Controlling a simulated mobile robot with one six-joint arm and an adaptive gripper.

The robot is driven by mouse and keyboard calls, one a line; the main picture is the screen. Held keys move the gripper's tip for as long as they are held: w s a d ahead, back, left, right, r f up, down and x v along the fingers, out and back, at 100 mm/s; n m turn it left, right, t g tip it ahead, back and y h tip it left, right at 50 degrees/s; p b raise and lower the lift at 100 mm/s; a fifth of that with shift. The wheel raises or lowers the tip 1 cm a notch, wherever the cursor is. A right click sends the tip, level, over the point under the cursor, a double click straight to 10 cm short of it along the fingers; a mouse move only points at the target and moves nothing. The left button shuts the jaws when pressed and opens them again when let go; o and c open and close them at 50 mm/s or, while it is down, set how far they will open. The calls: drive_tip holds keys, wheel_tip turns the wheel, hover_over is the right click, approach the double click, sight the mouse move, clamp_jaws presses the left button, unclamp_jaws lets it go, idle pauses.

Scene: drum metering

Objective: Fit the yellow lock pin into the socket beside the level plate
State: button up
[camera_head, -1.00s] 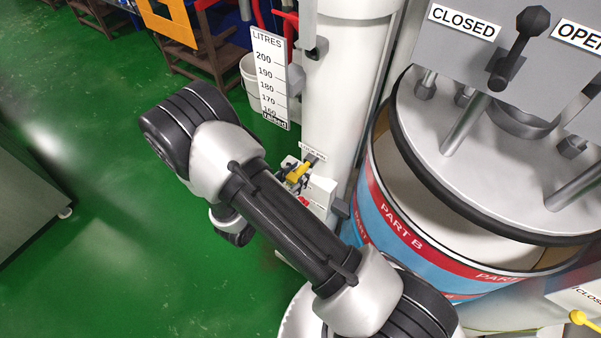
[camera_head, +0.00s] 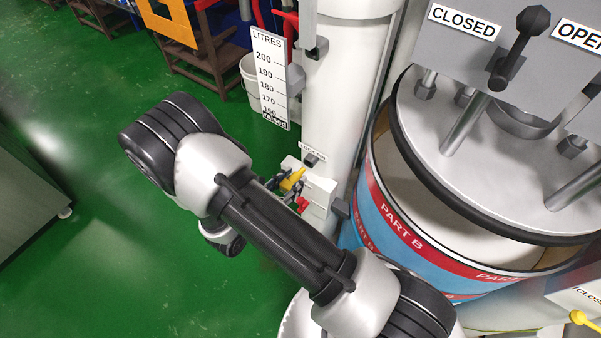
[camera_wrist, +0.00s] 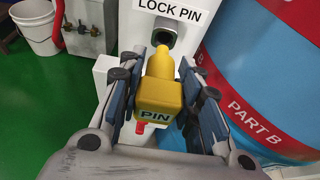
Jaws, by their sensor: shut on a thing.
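The yellow lock pin (camera_wrist: 160,92), marked PIN, is held between the two fingers of my gripper (camera_wrist: 160,85) in the wrist view. Its narrow tip points away from me, towards the dark round socket (camera_wrist: 165,38) under the LOCK PIN label. The tip shows just below the socket opening and appears apart from it. In the head view the pin (camera_head: 292,180) and my gripper (camera_head: 284,184) are small, near the socket block (camera_head: 313,160) on the white column. The level plate (camera_head: 268,80), marked LITRES, stands up and left of the socket.
A blue and red PART B drum (camera_head: 385,225) stands close to the right of the socket. A red part (camera_head: 302,203) sits below the pin. A white bucket (camera_wrist: 38,25) is at the wrist view's upper left. Green floor (camera_head: 100,270) at left is clear.

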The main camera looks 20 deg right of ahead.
idle(0.3)
drive_tip(key=shift+s+a, duration=0.6)
drive_tip(key=shift+a, duration=0.25)
drive_tip(key=shift+s+a, duration=0.6)
drive_tip(key=shift+a, duration=0.2)
idle(0.6)
